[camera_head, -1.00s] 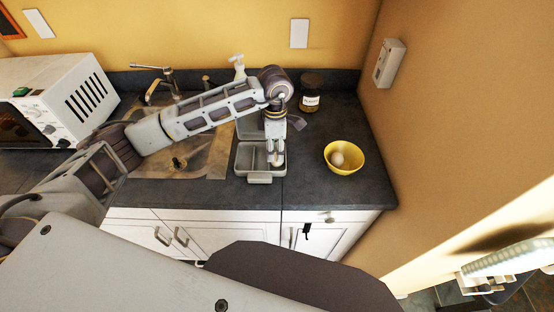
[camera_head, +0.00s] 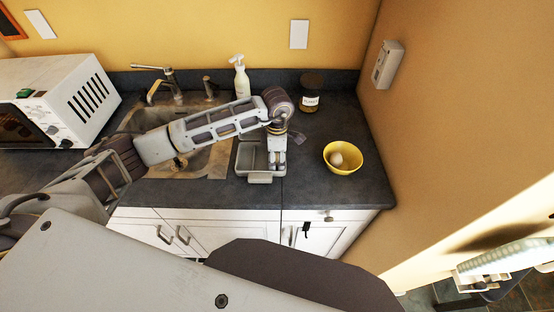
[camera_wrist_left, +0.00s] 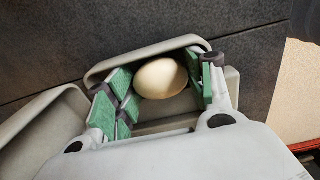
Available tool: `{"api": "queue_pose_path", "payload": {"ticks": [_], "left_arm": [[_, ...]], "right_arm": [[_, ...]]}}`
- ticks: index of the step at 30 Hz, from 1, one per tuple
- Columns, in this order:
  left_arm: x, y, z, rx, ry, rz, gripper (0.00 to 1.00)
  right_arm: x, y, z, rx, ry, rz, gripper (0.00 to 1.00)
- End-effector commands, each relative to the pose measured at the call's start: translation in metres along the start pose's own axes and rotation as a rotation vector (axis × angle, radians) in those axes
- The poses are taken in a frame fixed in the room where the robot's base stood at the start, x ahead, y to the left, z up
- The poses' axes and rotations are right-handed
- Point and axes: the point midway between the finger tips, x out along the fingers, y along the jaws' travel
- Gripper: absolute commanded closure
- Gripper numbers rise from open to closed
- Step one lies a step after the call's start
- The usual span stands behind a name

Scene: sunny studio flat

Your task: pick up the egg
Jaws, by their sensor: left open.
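A pale egg (camera_wrist_left: 160,78) lies in a compartment of a grey box (camera_head: 260,179) on the dark counter. In the left wrist view, the green-padded fingers of my left gripper (camera_wrist_left: 163,92) are open, one on each side of the egg. I cannot tell whether they touch it. In the head view, my left gripper (camera_head: 276,163) points down into the right part of the box and hides the egg there. Another egg (camera_head: 337,159) sits in a yellow bowl (camera_head: 344,170) to the right of the box.
A sink (camera_head: 205,165) with a tap is to the left, under my left arm. A white toaster oven (camera_head: 75,95) stands further left. A soap bottle (camera_head: 241,78) and a dark-lidded jar (camera_head: 310,97) stand behind. A wall (camera_head: 440,110) bounds the right.

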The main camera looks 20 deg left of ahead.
Motion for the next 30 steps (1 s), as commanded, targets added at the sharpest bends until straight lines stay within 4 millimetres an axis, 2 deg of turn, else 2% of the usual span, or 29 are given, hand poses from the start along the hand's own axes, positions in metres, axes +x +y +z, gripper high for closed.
{"api": "queue_pose_path", "payload": {"ticks": [3, 10, 22, 30], "left_arm": [[0.000, 0.000, 0.000, 0.000, 0.000, 0.000, 0.47], [0.000, 0.000, 0.000, 0.000, 0.000, 0.000, 0.77], [-0.006, 0.001, 0.000, 0.000, -0.001, 0.002, 0.78], [-0.033, 0.001, 0.000, 0.000, -0.002, 0.005, 0.78]], "right_arm": [[0.000, 0.000, 0.000, 0.000, 0.000, 0.000, 1.00], [0.000, 0.000, 0.000, 0.000, 0.000, 0.000, 1.00], [0.001, -0.001, 0.000, 0.000, 0.000, -0.001, 1.00], [0.007, -0.001, 0.001, 0.000, 0.000, -0.001, 1.00]]}}
